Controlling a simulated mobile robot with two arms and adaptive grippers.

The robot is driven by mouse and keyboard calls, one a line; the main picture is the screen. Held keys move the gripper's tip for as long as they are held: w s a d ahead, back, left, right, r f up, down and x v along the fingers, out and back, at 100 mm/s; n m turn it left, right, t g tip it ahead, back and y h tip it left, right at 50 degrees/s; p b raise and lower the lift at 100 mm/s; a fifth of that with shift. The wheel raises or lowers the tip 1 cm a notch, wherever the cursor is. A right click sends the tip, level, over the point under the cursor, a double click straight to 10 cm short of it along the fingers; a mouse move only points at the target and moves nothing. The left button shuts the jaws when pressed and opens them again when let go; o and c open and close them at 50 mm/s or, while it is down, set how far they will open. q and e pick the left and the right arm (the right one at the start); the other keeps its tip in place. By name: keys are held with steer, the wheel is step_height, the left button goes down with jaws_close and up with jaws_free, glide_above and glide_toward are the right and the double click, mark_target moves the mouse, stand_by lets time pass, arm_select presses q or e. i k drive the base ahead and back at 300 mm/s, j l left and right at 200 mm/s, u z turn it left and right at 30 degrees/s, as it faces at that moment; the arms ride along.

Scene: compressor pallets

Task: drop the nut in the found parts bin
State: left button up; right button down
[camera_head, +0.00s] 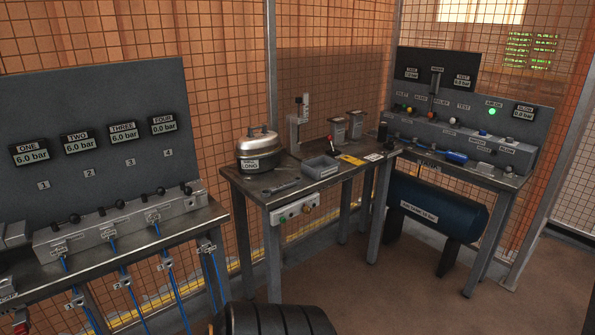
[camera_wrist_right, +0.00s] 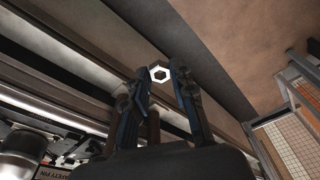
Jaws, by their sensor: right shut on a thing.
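The nut (camera_wrist_right: 159,67), a bright metal hexagon with a dark hole, shows in the right wrist view between the fingertips of my right gripper (camera_wrist_right: 160,75). The right gripper is shut on it and holds it in the air. In the head view a small grey open bin (camera_head: 320,168) stands on the middle workbench; I cannot read a label on it, so I cannot tell for sure that it is the found parts bin. Neither gripper shows in the head view.
The middle workbench (camera_head: 262,190) also holds a lidded metal pot (camera_head: 258,150), a wrench (camera_head: 281,187) and a yellow card (camera_head: 352,159). A gauge panel (camera_head: 95,125) stands left. A bench with a blue tank (camera_head: 430,207) below stands right. Brown floor lies in front.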

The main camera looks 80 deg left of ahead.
mark_target(331, 170)
steer(key=u, duration=2)
steer(key=i+l+u, duration=0.1)
steer(key=l+u, duration=0.25)
steer(key=l, duration=0.25)
steer(key=l+u, duration=0.4)
steer(key=l, duration=0.15)
steer(key=l+u, duration=0.35)
steer(key=l, duration=0.45)
steer(key=k+l, duration=0.15)
steer(key=l, duration=0.1)
